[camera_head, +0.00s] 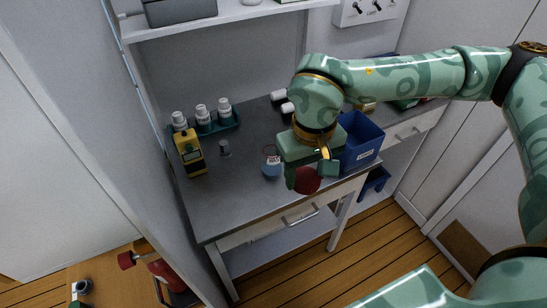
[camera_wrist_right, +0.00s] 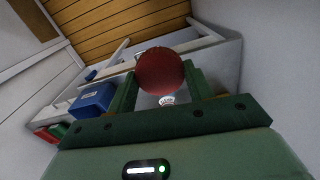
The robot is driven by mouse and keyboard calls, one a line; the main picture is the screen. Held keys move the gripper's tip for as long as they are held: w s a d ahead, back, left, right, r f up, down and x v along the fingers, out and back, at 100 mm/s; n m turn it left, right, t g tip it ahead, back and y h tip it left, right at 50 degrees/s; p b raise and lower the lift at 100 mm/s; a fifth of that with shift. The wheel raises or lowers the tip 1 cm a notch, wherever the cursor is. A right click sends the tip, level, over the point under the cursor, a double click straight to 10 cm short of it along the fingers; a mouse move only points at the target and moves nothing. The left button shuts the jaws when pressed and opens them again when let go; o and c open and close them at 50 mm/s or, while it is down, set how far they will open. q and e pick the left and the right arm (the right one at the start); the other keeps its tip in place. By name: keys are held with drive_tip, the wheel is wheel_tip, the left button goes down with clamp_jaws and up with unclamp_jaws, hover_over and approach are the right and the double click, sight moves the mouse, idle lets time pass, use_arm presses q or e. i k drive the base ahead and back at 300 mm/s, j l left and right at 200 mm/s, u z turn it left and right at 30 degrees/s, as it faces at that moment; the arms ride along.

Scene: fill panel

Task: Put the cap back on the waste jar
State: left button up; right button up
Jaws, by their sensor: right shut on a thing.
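My right gripper (camera_head: 308,172) is shut on a round dark red cap (camera_head: 306,181) and holds it above the front part of the grey counter. The right wrist view shows the cap (camera_wrist_right: 160,71) between the two green fingers of the gripper (camera_wrist_right: 163,85). The waste jar (camera_head: 271,168), small, bluish and with a white label, stands on the counter just left of the gripper. The jar's label (camera_wrist_right: 167,101) also shows in the right wrist view, partly hidden behind the cap. The cap is apart from the jar in the head view. My left gripper is out of view.
A blue bin (camera_head: 361,143) stands right of the gripper. The counter's front left is clear.

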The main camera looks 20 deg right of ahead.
sight(271, 166)
drive_tip(key=l+u, duration=0.25)
drive_tip(key=l, duration=0.5)
drive_tip(key=l+u, duration=0.25)
drive_tip(key=l, duration=0.5)
drive_tip(key=k+l+u, duration=0.1)
drive_tip(key=l+u, duration=0.15)
drive_tip(key=l, duration=0.5)
